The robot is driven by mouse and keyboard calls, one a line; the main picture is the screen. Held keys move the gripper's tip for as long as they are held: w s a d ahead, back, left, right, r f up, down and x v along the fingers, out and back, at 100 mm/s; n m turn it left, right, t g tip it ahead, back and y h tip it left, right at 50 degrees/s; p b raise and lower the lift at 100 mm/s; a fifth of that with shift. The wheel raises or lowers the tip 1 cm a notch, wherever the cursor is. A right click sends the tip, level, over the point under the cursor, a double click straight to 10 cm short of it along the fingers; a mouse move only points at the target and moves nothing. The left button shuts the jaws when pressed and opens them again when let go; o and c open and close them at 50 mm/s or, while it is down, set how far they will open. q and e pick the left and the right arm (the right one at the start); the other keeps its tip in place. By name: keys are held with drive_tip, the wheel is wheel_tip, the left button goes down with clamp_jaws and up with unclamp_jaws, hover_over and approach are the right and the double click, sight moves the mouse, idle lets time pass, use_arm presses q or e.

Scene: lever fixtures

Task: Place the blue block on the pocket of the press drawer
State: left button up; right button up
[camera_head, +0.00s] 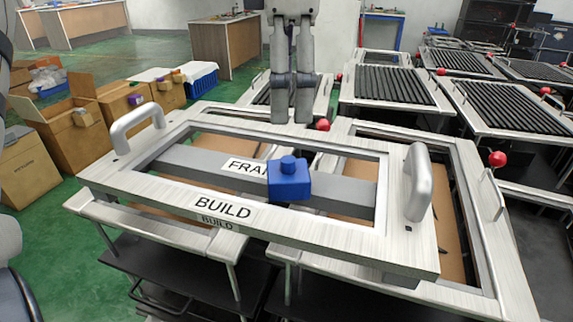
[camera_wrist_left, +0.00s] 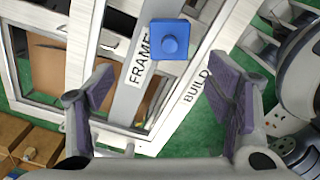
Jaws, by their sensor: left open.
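The blue block (camera_head: 289,180), with a round knob on top, sits on the grey crossbar (camera_head: 345,190) labelled FRAME, inside a metal frame (camera_head: 150,190) labelled BUILD. In the left wrist view the block (camera_wrist_left: 170,40) lies ahead of the open fingers, apart from them. My right gripper is not in view.
The frame has two raised handles, left (camera_head: 137,125) and right (camera_head: 418,185). Red-knobbed levers (camera_head: 497,159) stand on the right fixture. Ribbed-top tables (camera_head: 395,85) fill the back right. Cardboard boxes (camera_head: 60,130) stand on the green floor at left.

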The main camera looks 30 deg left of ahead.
sight(288, 159)
use_arm(q)
drive_tip(key=shift+s+d, duration=0.2)
drive_tip(key=shift+d, duration=0.05)
drive_tip(key=f, duration=1.1)
drive_tip(key=shift+s+f, duration=0.25)
drive_tip(key=shift+f, duration=0.15)
drive_tip(key=shift+r, duration=0.1)
drive_tip(key=c, duration=1.6)
